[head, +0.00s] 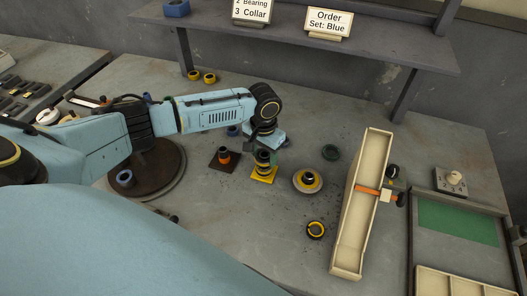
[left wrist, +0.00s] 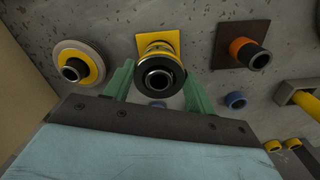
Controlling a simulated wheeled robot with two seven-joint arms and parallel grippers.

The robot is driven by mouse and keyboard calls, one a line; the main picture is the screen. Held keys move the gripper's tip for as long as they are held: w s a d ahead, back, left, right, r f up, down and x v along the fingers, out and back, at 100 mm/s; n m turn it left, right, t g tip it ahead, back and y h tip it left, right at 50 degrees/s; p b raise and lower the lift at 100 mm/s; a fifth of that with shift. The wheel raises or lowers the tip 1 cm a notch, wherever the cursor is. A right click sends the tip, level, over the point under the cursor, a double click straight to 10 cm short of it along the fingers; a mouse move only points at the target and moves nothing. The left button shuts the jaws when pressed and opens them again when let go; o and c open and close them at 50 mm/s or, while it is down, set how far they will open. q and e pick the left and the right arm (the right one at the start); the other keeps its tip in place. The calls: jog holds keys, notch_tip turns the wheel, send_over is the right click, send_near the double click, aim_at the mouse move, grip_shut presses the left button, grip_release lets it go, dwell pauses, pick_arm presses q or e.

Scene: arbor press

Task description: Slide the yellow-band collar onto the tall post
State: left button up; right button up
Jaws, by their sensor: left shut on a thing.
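My left gripper (head: 265,143) reaches in from the left, its green fingers closed on a dark collar (head: 263,156). In the left wrist view the black collar (left wrist: 159,70) sits between the fingertips, with yellow just behind it. It is above, or on, a stand with a yellow square plate (head: 264,177); the plate also shows in the left wrist view (left wrist: 158,39). The collar hides most of any post there, and I cannot tell how far it is around one. My right gripper is not in view.
A post with an orange band (head: 224,157) stands left on a brown plate. A pale round base (head: 307,187) with a yellow and black piece is at the right.

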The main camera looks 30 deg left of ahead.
pick_arm(q)
jog(key=o, duration=1.7)
notch_tip(320, 180, up, 5)
jog(key=p, duration=0.6)
jog(key=shift+r, duration=1.55)
